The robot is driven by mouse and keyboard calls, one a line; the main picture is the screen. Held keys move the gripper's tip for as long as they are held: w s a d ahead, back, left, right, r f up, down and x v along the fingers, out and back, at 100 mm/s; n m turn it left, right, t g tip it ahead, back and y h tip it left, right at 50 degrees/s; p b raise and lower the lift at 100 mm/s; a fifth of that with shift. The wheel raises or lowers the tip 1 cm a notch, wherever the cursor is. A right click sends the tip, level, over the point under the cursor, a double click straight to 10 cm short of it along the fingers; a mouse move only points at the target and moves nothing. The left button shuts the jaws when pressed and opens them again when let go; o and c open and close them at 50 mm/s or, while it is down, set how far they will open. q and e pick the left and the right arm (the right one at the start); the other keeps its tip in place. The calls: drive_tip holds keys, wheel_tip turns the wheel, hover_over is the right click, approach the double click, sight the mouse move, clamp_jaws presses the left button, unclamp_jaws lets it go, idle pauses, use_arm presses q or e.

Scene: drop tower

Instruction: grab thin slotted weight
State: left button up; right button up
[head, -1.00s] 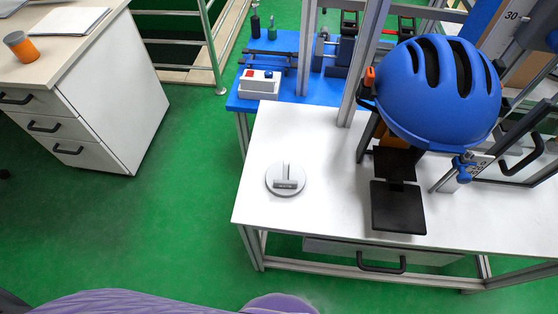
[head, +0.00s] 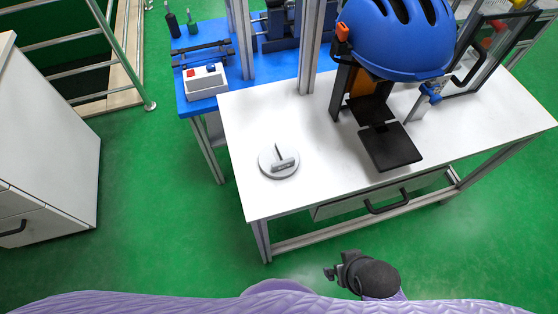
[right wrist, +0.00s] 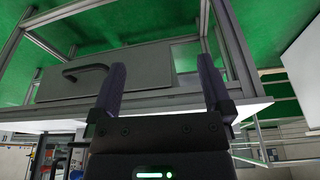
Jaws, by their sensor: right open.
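The thin slotted weight (head: 279,160) is a light grey disc with a slot and a small raised grip. It lies flat on the left part of the white table (head: 240,192) in the head view. My right gripper (head: 330,273) shows in the head view in front of the table, apart from the weight. In the right wrist view its two fingers (right wrist: 165,90) are spread, with nothing between them. The weight does not show in the right wrist view. My left gripper is not in view.
A blue helmet (head: 398,38) sits on the drop tower above a black plate (head: 390,147), right of the weight. A white control box (head: 205,81) stands on the blue table behind. The drawer (head: 380,196) is under the white table. Table space around the weight is clear.

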drive_tip(key=w+a+r+t+y, duration=0.2)
drive_tip(key=w+a+r+t, duration=0.1)
drive_tip(key=w+r, duration=0.25)
drive_tip(key=n+t+y, duration=0.2)
drive_tip(key=t+y, duration=0.1)
drive_tip(key=t, duration=0.3)
approach(284, 163)
drive_tip(key=shift+t, duration=0.3)
drive_tip(key=b+x, duration=0.2)
drive_tip(key=x, duration=0.1)
drive_tip(key=b+x, duration=0.2)
drive_tip(key=x, duration=0.1)
drive_tip(key=b+x, duration=0.2)
drive_tip(key=x, duration=0.1)
drive_tip(key=shift+s+f, duration=0.2)
drive_tip(key=shift+f, duration=0.2)
drive_tip(key=shift+w, duration=0.15)
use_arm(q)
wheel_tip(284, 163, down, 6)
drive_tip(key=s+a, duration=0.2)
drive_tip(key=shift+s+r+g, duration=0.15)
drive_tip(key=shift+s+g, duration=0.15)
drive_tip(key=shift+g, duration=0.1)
use_arm(e)
drive_tip(key=shift+r, duration=0.15)
